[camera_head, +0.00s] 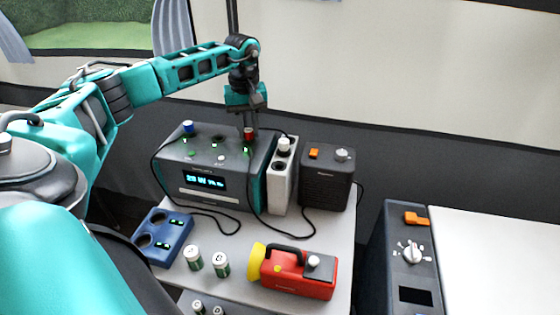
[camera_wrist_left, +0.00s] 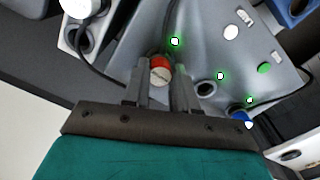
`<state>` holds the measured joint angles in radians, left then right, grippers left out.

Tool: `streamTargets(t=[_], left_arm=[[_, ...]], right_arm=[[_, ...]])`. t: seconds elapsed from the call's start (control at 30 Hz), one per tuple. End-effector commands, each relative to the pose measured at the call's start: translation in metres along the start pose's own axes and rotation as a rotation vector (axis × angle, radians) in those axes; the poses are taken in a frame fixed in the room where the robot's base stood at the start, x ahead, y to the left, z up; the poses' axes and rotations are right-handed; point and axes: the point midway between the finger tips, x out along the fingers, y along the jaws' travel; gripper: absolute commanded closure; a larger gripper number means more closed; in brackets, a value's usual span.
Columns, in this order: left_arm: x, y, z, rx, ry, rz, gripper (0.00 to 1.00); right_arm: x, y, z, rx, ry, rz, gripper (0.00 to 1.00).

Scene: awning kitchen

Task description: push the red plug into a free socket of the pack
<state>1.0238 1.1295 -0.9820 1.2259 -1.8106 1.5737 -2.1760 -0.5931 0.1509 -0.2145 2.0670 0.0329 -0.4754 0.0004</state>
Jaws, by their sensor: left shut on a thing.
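The grey pack (camera_head: 217,171) with a lit blue display stands on the table. Green lights and round sockets show on its top. A blue plug (camera_head: 188,127) sits at its back left; it also shows in the left wrist view (camera_wrist_left: 238,115). My left gripper (camera_head: 249,131) points down over the pack's back right part and is shut on the red plug (camera_head: 249,136). In the left wrist view the red plug (camera_wrist_left: 160,66) is between the fingers (camera_wrist_left: 160,84), over the pack's top (camera_wrist_left: 220,45). I cannot tell whether it touches a socket. My right gripper is not in view.
A light-grey socket strip (camera_head: 282,183) with a white plug (camera_head: 284,145) stands right of the pack, beside a dark box (camera_head: 326,180). Cables hang by the pack.

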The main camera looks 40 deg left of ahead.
Motion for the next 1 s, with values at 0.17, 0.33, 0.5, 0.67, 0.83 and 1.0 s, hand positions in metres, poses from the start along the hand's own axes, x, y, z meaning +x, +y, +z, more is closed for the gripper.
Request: streamTargets(t=[0.17,0.33,0.5,0.67,0.83,1.0], left_arm=[[-0.0002,0.0001,0.0,0.0,0.0,0.0,1.0],[0.0009,0.0001,0.0,0.0,0.0,0.0,1.0],[0.0029,0.0001,0.0,0.0,0.0,0.0,1.0],[0.0031,0.0001,0.0,0.0,0.0,0.0,0.61],[0.0032,0.0,0.0,0.0,0.0,0.0,0.45],[0.0032,0.0,0.0,0.0,0.0,0.0,0.43]], right_arm=[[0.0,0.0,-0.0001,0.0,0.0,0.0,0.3],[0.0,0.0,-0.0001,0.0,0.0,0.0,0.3],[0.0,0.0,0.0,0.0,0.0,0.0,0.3],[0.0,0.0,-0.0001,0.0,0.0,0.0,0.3],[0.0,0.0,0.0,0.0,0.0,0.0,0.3],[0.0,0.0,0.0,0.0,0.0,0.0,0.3]])
